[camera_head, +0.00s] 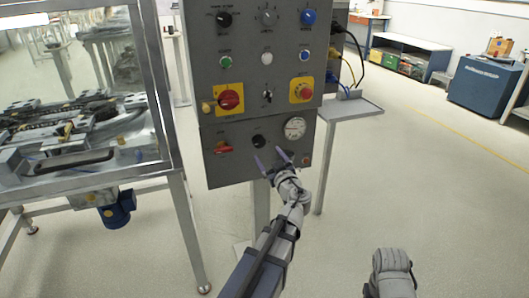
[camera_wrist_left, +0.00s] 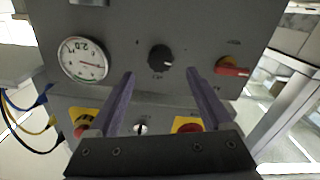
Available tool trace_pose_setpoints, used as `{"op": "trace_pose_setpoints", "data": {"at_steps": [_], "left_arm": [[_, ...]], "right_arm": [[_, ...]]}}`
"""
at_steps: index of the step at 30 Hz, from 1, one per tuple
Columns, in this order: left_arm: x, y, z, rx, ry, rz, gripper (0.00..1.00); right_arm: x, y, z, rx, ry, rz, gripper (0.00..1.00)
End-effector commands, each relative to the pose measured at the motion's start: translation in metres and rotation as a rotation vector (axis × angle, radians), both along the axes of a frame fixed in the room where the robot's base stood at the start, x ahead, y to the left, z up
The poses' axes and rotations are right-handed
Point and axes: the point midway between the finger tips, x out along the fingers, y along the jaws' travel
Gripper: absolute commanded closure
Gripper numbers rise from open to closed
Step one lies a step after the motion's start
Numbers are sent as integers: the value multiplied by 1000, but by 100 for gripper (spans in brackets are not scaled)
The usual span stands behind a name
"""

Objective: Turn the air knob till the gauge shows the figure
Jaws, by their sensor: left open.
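The black air knob (camera_head: 259,141) is on the lower part of a grey panel, between the gauge and a red-handled valve. It also shows in the left wrist view (camera_wrist_left: 160,58). The round white gauge (camera_head: 294,127) is to its right in the head view. In the left wrist view the gauge (camera_wrist_left: 84,59) has a red needle, a green mark and a printed figure; I cannot read the needle's value surely. My left gripper (camera_head: 270,157) is open and empty, its fingers pointing at the panel just below the knob; in the wrist view the fingertips (camera_wrist_left: 160,74) straddle the knob's line, apart from it.
The red-handled valve (camera_head: 223,149) is left of the knob. A red switch on yellow (camera_head: 230,98) and a red button on yellow (camera_head: 302,90) sit above. A glass-sided machine (camera_head: 85,160) stands left, a small shelf (camera_head: 350,107) right.

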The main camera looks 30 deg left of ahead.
Motion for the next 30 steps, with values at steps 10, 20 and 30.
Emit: {"op": "trace_pose_setpoints", "data": {"at_steps": [10, 20, 30], "left_arm": [[24, 26, 1, 0, 1, 3, 17], [48, 55, 1, 0, 2, 2, 17], [50, 59, 0, 0, 2, 1, 17]], "right_arm": [[0, 0, 1, 0, 0, 0, 50], [0, 0, 1, 0, 0, 0, 50], [0, 0, 1, 0, 0, 0, 50]]}}
